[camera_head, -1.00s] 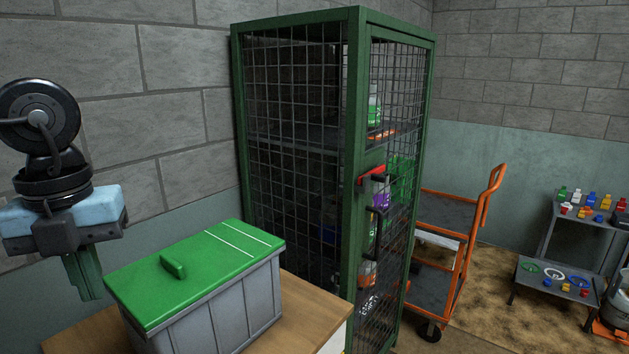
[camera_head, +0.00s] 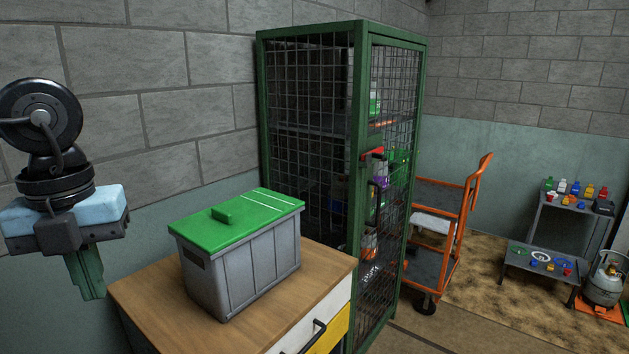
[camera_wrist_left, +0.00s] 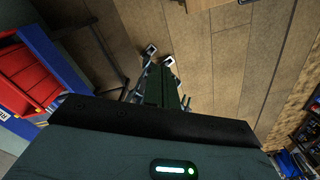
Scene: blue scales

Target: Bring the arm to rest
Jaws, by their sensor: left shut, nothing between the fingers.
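My left arm hangs at the left edge of the head view. Its left gripper (camera_head: 88,278) points down, with its green fingers shut and nothing between them. It is in the air to the left of the wooden-topped cabinet (camera_head: 140,300) and apart from the grey box with the green lid. In the left wrist view the gripper (camera_wrist_left: 170,85) shows its fingers together over a brown tiled floor. My right gripper is in neither view.
The grey box (camera_head: 245,270) stands on the cabinet top. Behind it is a tall green mesh locker (camera_head: 360,180). An orange trolley (camera_head: 440,230) and a stepped shelf (camera_head: 570,220) with bottles stand to the right. A red and blue object (camera_wrist_left: 30,80) shows in the left wrist view.

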